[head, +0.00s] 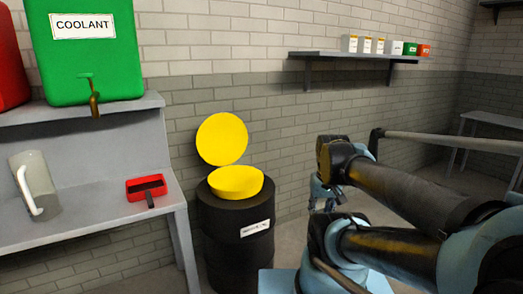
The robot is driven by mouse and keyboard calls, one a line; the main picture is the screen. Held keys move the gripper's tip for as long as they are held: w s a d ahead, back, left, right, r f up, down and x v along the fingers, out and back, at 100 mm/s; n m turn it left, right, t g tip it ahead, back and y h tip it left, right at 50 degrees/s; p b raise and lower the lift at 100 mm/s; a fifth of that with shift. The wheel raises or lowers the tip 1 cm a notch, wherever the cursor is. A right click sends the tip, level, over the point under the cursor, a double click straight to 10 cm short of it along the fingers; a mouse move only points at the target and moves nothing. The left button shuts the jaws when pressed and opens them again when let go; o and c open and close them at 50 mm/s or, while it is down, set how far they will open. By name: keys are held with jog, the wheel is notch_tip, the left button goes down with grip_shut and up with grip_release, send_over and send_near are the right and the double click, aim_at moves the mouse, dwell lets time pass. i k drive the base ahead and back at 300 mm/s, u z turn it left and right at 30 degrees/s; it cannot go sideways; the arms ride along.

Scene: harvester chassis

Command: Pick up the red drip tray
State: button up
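The red drip tray (132,191) is a small red rectangle with a dark inside and a dark handle pointing towards me. It sits on the lower grey shelf (90,218), near its right end, below the green coolant container (110,60). My arm is folded at the right of the view. What seems to be my gripper (322,195) is small and partly hidden behind my arm links, well to the right of the tray and apart from it. Its fingers are too unclear to show whether they are open or shut.
A clear jug (40,180) with a white handle stands left of the tray. A black drum (225,230) with a yellow funnel (236,182) and raised yellow lid (222,138) stands between shelf and arm. A wall shelf (345,56) holds several small boxes. The shelf around the tray is clear.

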aim_at(148, 187)
jog(key=u, duration=1.65)
